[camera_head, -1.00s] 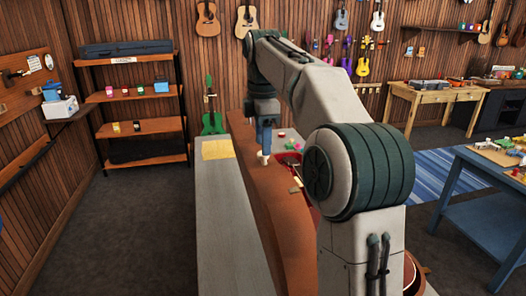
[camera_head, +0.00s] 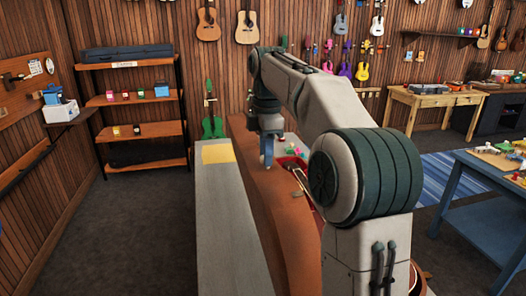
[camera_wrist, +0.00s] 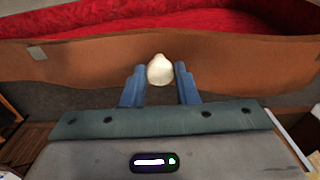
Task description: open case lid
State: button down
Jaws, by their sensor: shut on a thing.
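The brown case lid (camera_head: 262,195) stands raised along the long grey counter, its outer side facing left. My gripper (camera_head: 267,162) points down at the lid's upper part. In the wrist view my two blue fingers are shut on a cream knob (camera_wrist: 159,70), which sits against the lid's brown edge (camera_wrist: 90,54). Red lining (camera_wrist: 110,22) shows beyond that edge. In the head view a little of the red case interior (camera_head: 291,161) shows right of the lid. My arm hides much of the case.
The grey counter top (camera_head: 222,225) left of the lid is bare, with a yellow sheet (camera_head: 217,152) at its far end. A green ukulele (camera_head: 212,125) stands behind it. A blue table (camera_head: 490,200) is at the right.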

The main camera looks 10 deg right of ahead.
jog(key=d+y+p, duration=0.1)
jog(key=d+p, duration=0.1)
jog(key=d, duration=0.6)
jog(key=shift+r, duration=0.45)
jog(key=c, duration=1.1)
grip_release()
jog(key=r+p, duration=0.1)
jog(key=r, duration=0.3)
jog(key=d+r+p, duration=0.1)
jog(key=r, duration=0.7)
jog(key=shift+d+p, duration=0.15)
jog(key=shift+p, duration=0.25)
jog(key=shift+f, duration=0.1)
